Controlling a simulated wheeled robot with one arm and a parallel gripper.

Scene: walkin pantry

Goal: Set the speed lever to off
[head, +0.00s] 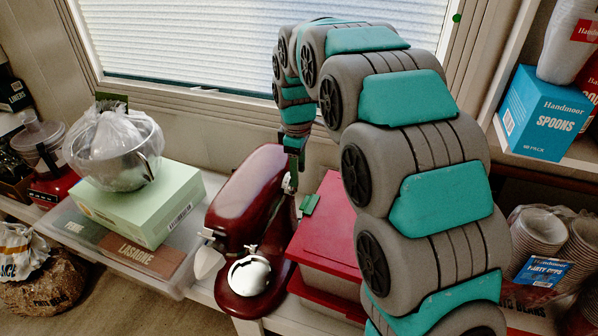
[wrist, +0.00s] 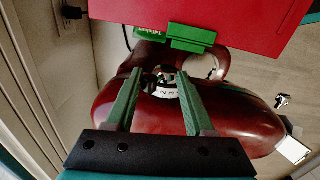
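In the wrist view the mixer (wrist: 235,122) lies crosswise below my gripper. A white speed dial with dark marks and a small dark and metal lever part (wrist: 165,82) show on its side. My gripper (wrist: 160,73) is open, its two green fingers on either side of the dial. Nothing is seen held between them. I cannot tell whether a finger touches the lever, or read its setting. In the head view my gripper is small and partly hidden beside the mixer.
A red box (head: 330,235) with a green clip (head: 309,204) stands close at the mixer's right. To the left, a pale green box (head: 140,205) bearing a metal colander (head: 115,158) sits on a clear bin (head: 182,272). A window and wall are behind.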

